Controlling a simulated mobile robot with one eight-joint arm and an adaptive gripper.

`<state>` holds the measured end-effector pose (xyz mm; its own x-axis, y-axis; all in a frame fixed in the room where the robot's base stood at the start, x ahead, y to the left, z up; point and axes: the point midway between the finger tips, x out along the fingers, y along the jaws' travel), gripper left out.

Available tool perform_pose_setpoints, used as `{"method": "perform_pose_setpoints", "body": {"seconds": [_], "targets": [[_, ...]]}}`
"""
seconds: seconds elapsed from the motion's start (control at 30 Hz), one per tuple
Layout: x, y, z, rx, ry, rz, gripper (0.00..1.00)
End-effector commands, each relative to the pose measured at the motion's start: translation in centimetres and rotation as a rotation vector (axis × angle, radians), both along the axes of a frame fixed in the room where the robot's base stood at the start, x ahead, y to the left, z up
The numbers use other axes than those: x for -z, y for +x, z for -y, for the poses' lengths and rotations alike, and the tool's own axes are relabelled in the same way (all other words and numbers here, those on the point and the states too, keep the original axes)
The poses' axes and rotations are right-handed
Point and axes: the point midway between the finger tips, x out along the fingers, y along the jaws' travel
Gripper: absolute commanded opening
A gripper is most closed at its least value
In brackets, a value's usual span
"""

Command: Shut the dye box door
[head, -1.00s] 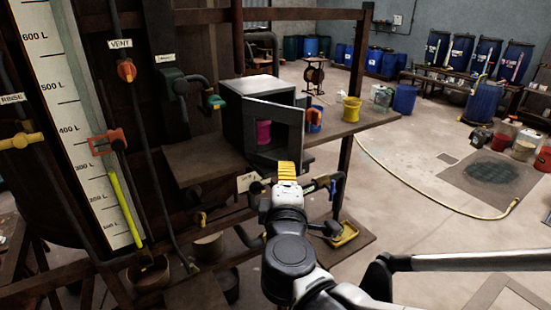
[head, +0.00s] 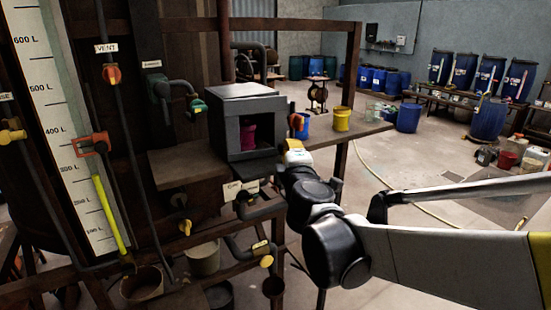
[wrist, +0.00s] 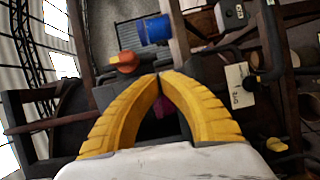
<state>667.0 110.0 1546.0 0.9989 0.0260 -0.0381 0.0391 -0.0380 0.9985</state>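The dye box (head: 248,92) is a dark grey box on the wooden shelf. Its front opening faces me, and a pink pot (head: 248,136) shows inside. I cannot make out the door clearly; its likely place at the box's right front edge is partly covered by my gripper. My gripper (head: 293,145) is at the right front of the box, in front of its opening's edge. In the wrist view the two yellow fingers (wrist: 158,76) meet at their tips, with nothing seen held. A bit of pink shows between them, beyond the fingers. Contact with the box cannot be told.
A yellow bucket (head: 341,118) and an orange-and-blue item (head: 299,124) stand on the shelf right of the box. A white label (head: 241,189) and pipes with valves (head: 262,246) are below. A gauge board (head: 75,130) stands at left. Open floor lies at right.

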Motion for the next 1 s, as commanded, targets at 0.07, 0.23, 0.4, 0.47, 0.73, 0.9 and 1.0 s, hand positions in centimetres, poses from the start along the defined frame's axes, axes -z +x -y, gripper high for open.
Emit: {"method": "perform_pose_setpoints", "body": {"seconds": [0.07,0.23,0.4,0.47,0.73,0.9,1.0], "targets": [[0.1,0.7,0.1,0.001,0.000,0.000,0.00],[0.1,1.8,0.1,0.001,0.000,0.000,0.00],[0.0,2.4,0.1,0.001,0.000,0.000,0.00],[0.0,2.5,0.0,0.001,0.000,0.000,0.00],[0.0,2.6,0.0,0.000,0.000,0.000,0.00],[0.0,2.6,0.0,0.000,0.000,0.000,0.00],[0.0,2.6,0.0,0.001,0.000,0.000,0.00]]}}
